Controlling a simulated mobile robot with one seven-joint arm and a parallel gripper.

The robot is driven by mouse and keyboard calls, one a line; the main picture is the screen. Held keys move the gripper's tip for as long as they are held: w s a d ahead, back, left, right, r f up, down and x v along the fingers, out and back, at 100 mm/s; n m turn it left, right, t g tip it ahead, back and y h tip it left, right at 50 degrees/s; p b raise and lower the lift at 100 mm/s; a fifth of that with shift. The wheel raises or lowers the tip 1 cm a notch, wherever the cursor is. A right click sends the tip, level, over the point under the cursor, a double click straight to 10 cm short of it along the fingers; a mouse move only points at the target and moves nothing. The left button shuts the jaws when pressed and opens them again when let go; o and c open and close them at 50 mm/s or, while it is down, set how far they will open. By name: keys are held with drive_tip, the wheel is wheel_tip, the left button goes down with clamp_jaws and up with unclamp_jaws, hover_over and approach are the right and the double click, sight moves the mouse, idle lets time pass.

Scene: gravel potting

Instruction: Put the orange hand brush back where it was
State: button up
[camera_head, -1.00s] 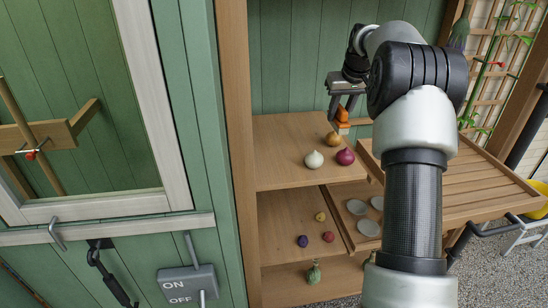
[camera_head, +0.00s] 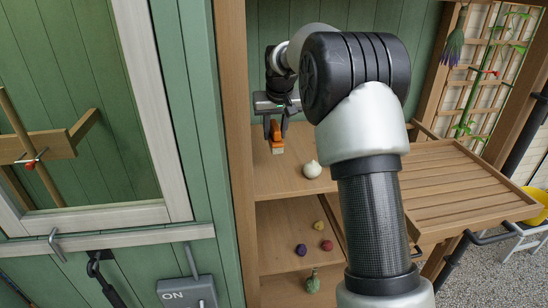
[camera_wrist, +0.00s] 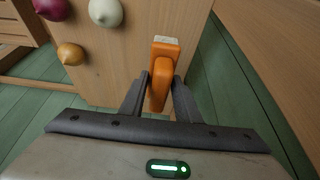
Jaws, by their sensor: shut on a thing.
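The orange hand brush (camera_head: 276,134) is in my gripper (camera_head: 275,127), over the left part of the upper wooden shelf (camera_head: 266,178) near the left post. In the wrist view the brush (camera_wrist: 162,62) is clasped by its orange body between both dark fingers (camera_wrist: 158,92), with pale bristles at its far end. In the head view the bristle end points down. I cannot tell whether the bristles touch the shelf.
A white onion (camera_head: 312,169) stands on the same shelf to the right. In the wrist view a red onion (camera_wrist: 53,8) and a yellow onion (camera_wrist: 70,53) also show. A wooden post (camera_head: 232,150) bounds the left. A slatted table (camera_head: 465,190) stands right.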

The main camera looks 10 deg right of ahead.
wheel_tip(320, 180, down, 8)
drive_tip(key=shift+d+f, duration=0.15)
drive_tip(key=shift+f, duration=0.1)
drive_tip(key=shift+a+f, duration=0.2)
drive_tip(key=shift+f, duration=0.4)
drive_tip(key=shift+f, duration=0.2)
drive_tip(key=o, duration=1)
